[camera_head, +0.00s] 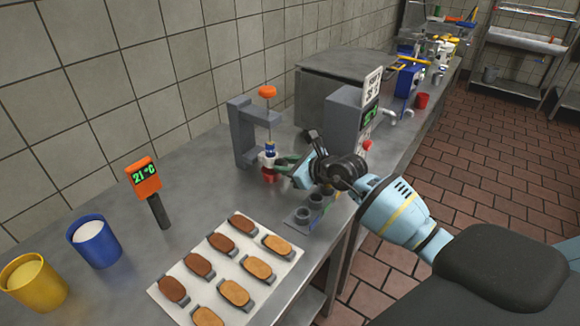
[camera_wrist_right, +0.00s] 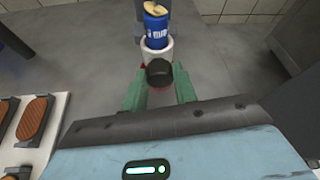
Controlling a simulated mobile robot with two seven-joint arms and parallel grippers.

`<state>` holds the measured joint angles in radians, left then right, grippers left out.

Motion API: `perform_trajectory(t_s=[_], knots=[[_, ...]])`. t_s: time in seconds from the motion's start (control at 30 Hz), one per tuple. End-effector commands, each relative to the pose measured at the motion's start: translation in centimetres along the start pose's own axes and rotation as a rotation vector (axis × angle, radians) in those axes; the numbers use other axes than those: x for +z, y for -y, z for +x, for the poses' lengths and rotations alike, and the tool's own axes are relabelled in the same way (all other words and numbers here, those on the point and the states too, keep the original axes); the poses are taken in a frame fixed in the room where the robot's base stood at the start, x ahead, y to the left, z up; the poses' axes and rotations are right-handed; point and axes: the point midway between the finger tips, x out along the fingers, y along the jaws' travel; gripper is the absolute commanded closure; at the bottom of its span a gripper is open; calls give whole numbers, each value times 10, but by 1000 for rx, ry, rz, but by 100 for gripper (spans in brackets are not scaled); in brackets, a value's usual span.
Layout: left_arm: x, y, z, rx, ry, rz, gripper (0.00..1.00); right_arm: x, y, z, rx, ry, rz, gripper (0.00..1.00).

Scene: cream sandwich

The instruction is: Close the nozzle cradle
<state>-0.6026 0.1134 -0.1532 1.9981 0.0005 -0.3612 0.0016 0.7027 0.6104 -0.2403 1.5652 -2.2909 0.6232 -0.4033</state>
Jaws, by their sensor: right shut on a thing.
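The grey press stand (camera_head: 240,130) stands at the back of the counter, with an orange knob (camera_head: 267,91) on top. A blue cylinder (camera_head: 270,148) sits in its white and red nozzle cradle (camera_head: 268,174). In the right wrist view, the blue cylinder (camera_wrist_right: 156,32) is upright inside the white cradle ring (camera_wrist_right: 153,54). My right gripper (camera_wrist_right: 160,86) has its green fingers on either side of a dark knob (camera_wrist_right: 159,72) at the cradle's front and is shut on it. Whether the cradle is open or closed cannot be told. My left gripper is not in view.
A white tray (camera_head: 213,311) with several brown and tan biscuits lies in front. A thermometer (camera_head: 145,176), blue cup (camera_head: 97,245) and yellow cup (camera_head: 36,287) stand left. A grey holder (camera_head: 298,219) sits below my right gripper; a grey display unit (camera_head: 345,118) stands behind it.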

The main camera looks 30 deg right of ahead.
Motion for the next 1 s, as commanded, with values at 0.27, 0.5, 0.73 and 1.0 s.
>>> perform_trajectory(t_s=[0.27,0.5,0.73,1.0], knots=[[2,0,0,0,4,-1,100,2,0,0,-1,5,0,50],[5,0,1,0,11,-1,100,1,0,0,-1,4,0,50],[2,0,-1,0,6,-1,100,1,1,-19,-1,3,-3,50],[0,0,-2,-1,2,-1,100,1,0,-59,-1,3,-2,50]])
